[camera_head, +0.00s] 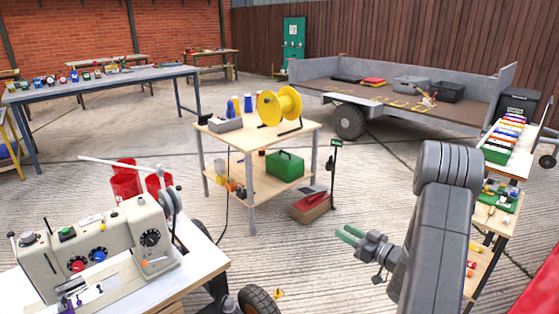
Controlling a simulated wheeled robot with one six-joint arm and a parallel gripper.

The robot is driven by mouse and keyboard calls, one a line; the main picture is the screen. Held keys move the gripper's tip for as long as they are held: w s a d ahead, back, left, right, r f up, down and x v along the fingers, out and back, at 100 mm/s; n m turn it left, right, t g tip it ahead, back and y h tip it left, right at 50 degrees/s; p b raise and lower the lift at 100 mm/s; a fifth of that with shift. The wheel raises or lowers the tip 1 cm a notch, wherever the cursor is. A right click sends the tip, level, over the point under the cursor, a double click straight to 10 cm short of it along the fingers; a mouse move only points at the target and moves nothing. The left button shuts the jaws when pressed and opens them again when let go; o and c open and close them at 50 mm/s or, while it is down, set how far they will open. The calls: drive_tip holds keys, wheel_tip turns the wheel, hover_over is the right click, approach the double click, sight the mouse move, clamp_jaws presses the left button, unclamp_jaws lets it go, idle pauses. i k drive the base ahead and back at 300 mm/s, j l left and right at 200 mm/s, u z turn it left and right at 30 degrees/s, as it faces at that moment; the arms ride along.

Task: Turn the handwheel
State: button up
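A cream sewing machine (110,240) stands on a pale table at the lower left, with coloured knobs on its front. A grey handwheel (171,201) sits at its right end, seen nearly edge-on. My gripper (343,235) is in the lower middle right, well to the right of the handwheel and apart from it. Its two green fingers point left with a gap between them, and nothing shows in them.
A wooden two-tier table (240,139) with a yellow reel (279,106) stands in the middle. A green box (285,164) is on its lower shelf. A black tyre (258,301) is near the bottom edge. Concrete floor lies open between my gripper and the sewing table.

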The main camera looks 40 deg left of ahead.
sight(165, 201)
drive_tip(key=i+u, duration=0.4)
drive_tip(key=i, duration=0.15)
drive_tip(key=i+l+u, duration=0.1)
drive_tip(key=i+u, duration=0.25)
drive_tip(key=i, duration=0.2)
drive_tip(key=i+l+u, duration=0.25)
drive_tip(key=i+u, duration=0.15)
drive_tip(key=i, duration=0.15)
drive_tip(key=i+u, duration=0.65)
drive_tip(key=u, duration=0.25)
drive_tip(key=i+l+u, duration=0.15)
drive_tip(key=i+u, duration=0.3)
drive_tip(key=i+l+u, duration=0.2)
drive_tip(key=u, duration=0.25)
